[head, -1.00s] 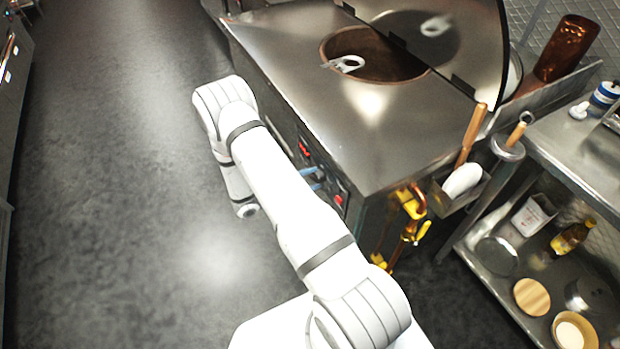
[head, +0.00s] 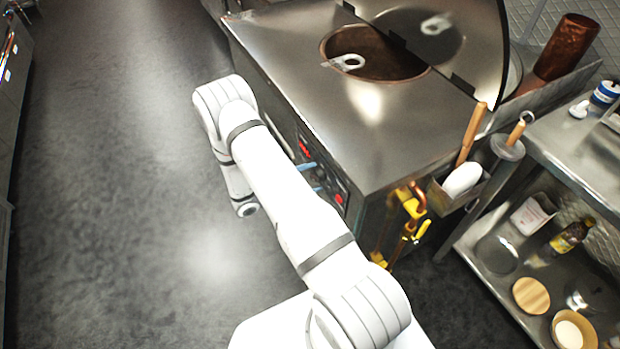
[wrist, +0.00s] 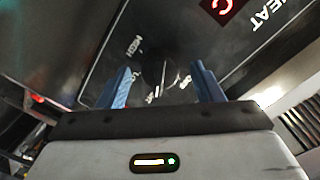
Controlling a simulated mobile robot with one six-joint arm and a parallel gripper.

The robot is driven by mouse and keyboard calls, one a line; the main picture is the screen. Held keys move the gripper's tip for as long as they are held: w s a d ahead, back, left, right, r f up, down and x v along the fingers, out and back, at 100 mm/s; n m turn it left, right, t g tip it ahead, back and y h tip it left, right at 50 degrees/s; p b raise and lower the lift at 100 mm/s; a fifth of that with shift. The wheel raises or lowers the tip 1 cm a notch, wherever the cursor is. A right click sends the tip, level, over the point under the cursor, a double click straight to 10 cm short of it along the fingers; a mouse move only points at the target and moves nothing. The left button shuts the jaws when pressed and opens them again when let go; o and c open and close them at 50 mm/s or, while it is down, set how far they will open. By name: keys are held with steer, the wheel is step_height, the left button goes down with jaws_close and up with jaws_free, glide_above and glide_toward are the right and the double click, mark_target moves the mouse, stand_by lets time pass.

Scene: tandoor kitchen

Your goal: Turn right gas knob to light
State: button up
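A round dark gas knob (wrist: 158,72) sits on the black control panel in the wrist view, with a pale mark and "HIGH" and "OFF" lettering around it. My gripper (wrist: 163,90) is open, with one blue finger on each side of the knob; I cannot tell whether they touch it. In the head view, blue parts of my gripper (head: 318,180) show at the tandoor's front panel, partly behind my arm. The knob is hidden there.
The steel tandoor (head: 360,140) has an open round mouth and a raised lid. A red display (wrist: 222,8) and "HEAT" lettering are near the knob. Yellow-handled gas pipes (head: 412,205) stand at the right corner. A steel shelf unit (head: 590,165) is at right. Floor at left is clear.

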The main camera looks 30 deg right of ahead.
steer(key=a+b, duration=0.1)
steer(key=a, duration=0.6)
steer(key=shift+a+r, duration=0.25)
steer(key=shift+a, duration=0.15)
stand_by(0.3)
